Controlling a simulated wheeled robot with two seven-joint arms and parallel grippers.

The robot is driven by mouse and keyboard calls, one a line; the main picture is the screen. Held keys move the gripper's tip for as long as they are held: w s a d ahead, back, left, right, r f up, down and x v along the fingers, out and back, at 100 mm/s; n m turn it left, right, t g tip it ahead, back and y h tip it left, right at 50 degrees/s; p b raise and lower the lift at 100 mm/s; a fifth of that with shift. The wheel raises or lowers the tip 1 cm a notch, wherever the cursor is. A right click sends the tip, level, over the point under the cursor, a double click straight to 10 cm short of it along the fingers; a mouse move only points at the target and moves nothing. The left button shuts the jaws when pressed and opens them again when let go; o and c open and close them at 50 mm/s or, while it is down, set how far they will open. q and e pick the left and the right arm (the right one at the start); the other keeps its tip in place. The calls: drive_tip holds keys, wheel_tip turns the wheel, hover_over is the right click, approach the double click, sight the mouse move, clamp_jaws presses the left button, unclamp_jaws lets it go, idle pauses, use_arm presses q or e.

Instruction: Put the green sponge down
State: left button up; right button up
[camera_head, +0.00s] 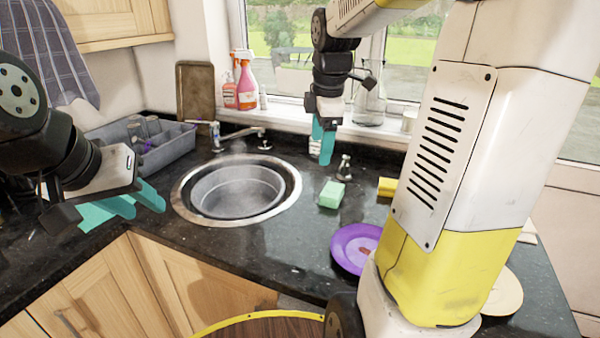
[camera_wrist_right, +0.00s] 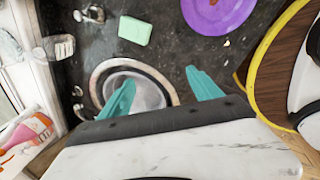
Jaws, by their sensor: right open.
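The green sponge (camera_head: 332,194) lies flat on the dark granite counter, right of the round sink (camera_head: 180,196). In the right wrist view the sponge (camera_wrist_right: 134,30) lies beyond the fingertips, clear of both. My right gripper (camera_head: 323,142) is above the counter near the window, its teal fingers pointing down; it is apart from the sponge. In the right wrist view my right gripper (camera_wrist_right: 162,84) is open with nothing between its fingers. My left gripper (camera_head: 150,202) is at the left, over the counter edge, with teal fingers spread and nothing visible between them.
A purple plate (camera_head: 345,247) lies on the counter in front of the sponge. A yellow sponge-like block (camera_head: 387,187) is right of it. A small bottle (camera_head: 344,168) stands behind. The faucet (camera_head: 238,134) and grey rack (camera_head: 172,150) are left. Spray bottles (camera_head: 246,84) stand by the window.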

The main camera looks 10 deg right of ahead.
drive_tip(key=s+a+m+t+y, duration=0.1)
drive_tip(key=s+a+m, duration=0.2)
drive_tip(key=s+m, duration=0.5)
drive_tip(key=s+a+m+t+y, duration=0.1)
drive_tip(key=s+a+m+t, duration=0.1)
drive_tip(key=s+m, duration=0.6)
drive_tip(key=shift+s+a+r+t, duration=0.3)
drive_tip(key=shift+s+a+r, duration=0.05)
drive_tip(key=shift+a, duration=0.55)
